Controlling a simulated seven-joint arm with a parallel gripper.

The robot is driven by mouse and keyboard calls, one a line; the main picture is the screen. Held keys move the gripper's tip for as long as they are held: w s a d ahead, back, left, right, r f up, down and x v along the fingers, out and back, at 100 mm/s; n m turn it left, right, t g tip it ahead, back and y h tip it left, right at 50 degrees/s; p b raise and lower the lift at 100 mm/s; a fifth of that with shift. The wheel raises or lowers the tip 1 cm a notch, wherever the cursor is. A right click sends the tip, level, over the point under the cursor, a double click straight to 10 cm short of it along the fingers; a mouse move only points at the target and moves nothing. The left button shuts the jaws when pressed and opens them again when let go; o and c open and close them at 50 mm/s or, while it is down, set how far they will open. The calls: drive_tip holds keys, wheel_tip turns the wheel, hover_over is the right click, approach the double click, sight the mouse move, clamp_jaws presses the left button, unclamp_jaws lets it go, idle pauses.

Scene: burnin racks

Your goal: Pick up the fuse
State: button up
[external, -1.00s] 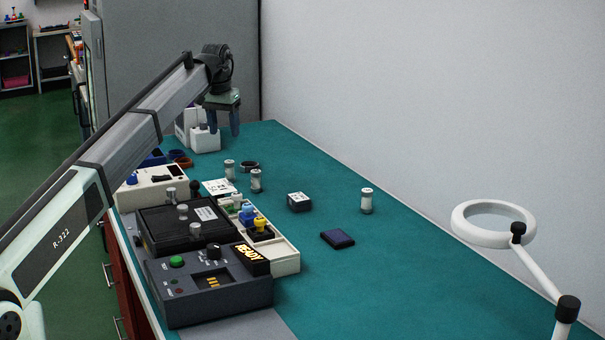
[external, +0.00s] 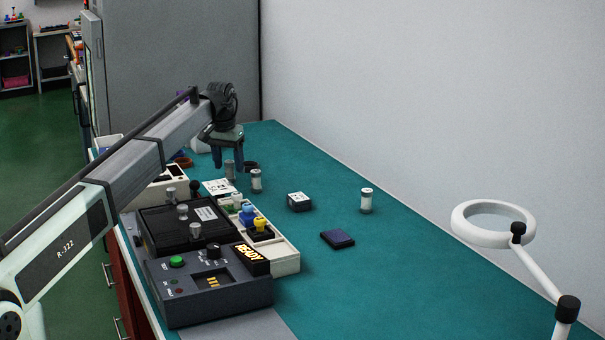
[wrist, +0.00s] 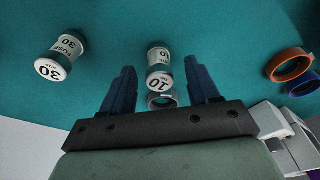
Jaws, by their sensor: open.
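My gripper (external: 228,163) points down, open, with nothing held. Its two dark blue fingers (wrist: 161,72) also show in the wrist view. Whether they touch the 10 fuse is unclear.
An orange ring (wrist: 290,64) and a blue ring (wrist: 302,84) lie to the right in the wrist view. A black-and-white block (external: 299,202), a dark flat piece (external: 338,239) and a READY tester (external: 210,300) are nearer.

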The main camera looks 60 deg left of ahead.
drive_tip(key=shift+w+a+f, duration=0.1)
drive_tip(key=shift+w+f, duration=0.05)
drive_tip(key=shift+f, duration=1.3)
drive_tip(key=shift+c, duration=0.4)
clamp_jaws()
